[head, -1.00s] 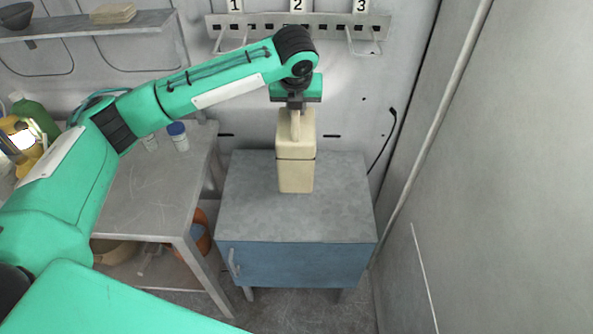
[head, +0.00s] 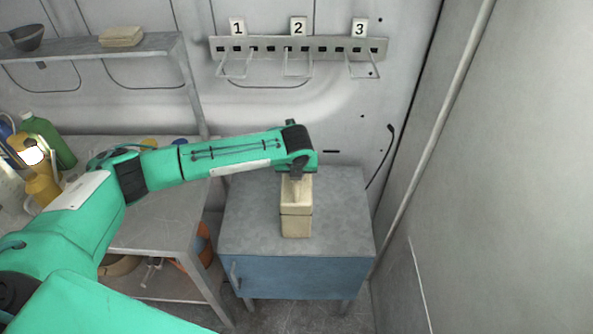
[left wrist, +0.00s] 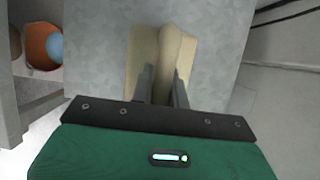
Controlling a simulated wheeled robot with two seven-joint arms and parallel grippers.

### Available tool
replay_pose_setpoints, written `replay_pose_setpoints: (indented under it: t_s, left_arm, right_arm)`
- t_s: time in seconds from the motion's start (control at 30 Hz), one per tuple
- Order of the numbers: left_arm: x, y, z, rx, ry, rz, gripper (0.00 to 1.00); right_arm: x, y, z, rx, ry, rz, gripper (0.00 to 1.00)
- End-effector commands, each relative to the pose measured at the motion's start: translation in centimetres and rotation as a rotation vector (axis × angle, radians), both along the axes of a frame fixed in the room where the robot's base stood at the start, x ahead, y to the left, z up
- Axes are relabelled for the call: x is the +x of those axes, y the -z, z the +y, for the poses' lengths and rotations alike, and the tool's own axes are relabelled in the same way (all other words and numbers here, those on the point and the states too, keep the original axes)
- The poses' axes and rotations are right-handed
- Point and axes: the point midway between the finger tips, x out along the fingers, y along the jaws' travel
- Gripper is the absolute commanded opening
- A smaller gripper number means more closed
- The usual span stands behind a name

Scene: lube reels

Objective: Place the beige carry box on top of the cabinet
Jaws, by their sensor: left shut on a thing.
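The beige carry box (head: 297,222) is upright over the grey top of the blue cabinet (head: 345,210), towards its front. Its base looks at or very near the top; I cannot tell whether it touches. My left gripper (head: 296,177) comes down from above and is shut on the box's handle. In the left wrist view the two fingers (left wrist: 163,88) clasp the handle ridge (left wrist: 172,50) of the box, with the cabinet top (left wrist: 95,60) around it. My right gripper is not in view.
A grey table (head: 165,225) with bottles, among them a green one (head: 48,140), stands left of the cabinet. A numbered hook rail (head: 300,48) is on the back wall. A wall and pipe (head: 430,130) bound the right side. The cabinet top is otherwise clear.

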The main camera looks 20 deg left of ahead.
Motion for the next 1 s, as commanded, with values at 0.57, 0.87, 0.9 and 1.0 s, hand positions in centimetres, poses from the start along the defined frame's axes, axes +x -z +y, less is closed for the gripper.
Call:
replay_pose_setpoints:
  t_s: [0.57,0.87,0.9,1.0]
  left_arm:
    - [0.0,0.5,0.0,0.000,0.000,-0.002,0.38]
    - [-0.1,-0.2,-0.1,-0.001,0.001,-0.003,0.38]
    - [-0.3,-0.6,-0.1,-0.002,0.001,-0.004,0.38]
    - [-0.9,-2.1,-0.3,-0.001,0.002,-0.005,0.38]
  right_arm:
    - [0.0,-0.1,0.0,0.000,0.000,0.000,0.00]
    - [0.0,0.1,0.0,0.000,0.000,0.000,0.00]
    - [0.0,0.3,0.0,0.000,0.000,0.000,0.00]
    - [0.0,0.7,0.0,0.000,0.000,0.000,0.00]
